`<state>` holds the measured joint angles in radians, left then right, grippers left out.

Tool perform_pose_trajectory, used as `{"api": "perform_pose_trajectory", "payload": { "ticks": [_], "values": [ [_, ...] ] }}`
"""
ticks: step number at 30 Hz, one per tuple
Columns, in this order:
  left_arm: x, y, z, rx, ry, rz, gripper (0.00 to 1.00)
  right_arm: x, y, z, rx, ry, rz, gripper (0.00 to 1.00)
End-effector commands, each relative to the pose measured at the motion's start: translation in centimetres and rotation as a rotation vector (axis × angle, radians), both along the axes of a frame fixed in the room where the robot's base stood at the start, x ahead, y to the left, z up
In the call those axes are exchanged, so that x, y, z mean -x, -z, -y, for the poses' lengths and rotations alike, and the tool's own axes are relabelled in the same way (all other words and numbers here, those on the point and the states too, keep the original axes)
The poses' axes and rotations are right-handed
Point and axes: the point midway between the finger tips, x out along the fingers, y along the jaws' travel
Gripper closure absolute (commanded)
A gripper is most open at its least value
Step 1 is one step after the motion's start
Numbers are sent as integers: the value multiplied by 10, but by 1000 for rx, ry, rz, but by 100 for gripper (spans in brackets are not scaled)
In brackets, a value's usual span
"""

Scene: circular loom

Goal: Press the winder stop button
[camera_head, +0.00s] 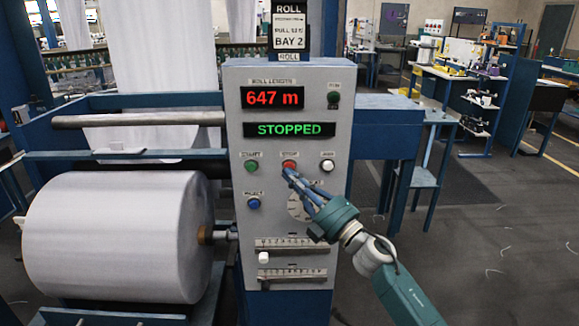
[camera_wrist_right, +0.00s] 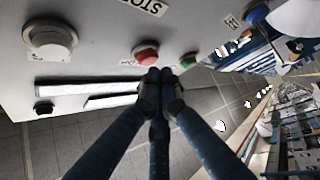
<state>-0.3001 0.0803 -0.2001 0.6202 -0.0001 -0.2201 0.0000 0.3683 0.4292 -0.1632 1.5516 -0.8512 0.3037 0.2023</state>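The red stop button (camera_head: 289,165) sits in the middle of the button row on the grey control panel (camera_head: 235,220), under a STOP label. My right gripper (camera_head: 287,174) has its fingers brought together, empty, with the tips right at the lower edge of the red button. In the right wrist view the fingertips (camera_wrist_right: 160,76) meet just in front of the red button (camera_wrist_right: 146,53). I cannot tell whether they touch or press it. The panel's green display (camera_head: 289,129) reads STOPPED, and the red display (camera_head: 272,97) reads 647 m. My left gripper is not in view.
A green button (camera_head: 251,166) is left of the stop button, a white one (camera_head: 327,165) right, and a blue one (camera_head: 253,203) lower left. A dial (camera_head: 301,206) lies partly behind my gripper. A large white fabric roll (camera_head: 115,240) is at left. Open floor lies at right.

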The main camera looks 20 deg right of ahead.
Motion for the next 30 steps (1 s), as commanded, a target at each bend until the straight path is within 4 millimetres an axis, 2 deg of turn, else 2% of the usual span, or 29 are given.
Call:
{"api": "perform_pose_trajectory", "payload": {
  "ticks": [13,24,30],
  "values": [
    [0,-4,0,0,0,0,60,7,0,-2,0,-2,-1,100],
    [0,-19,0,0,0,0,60,41,-1,-12,-1,-1,-2,100],
    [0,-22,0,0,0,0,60,52,-1,-15,-1,-1,0,100]
  ]
}}
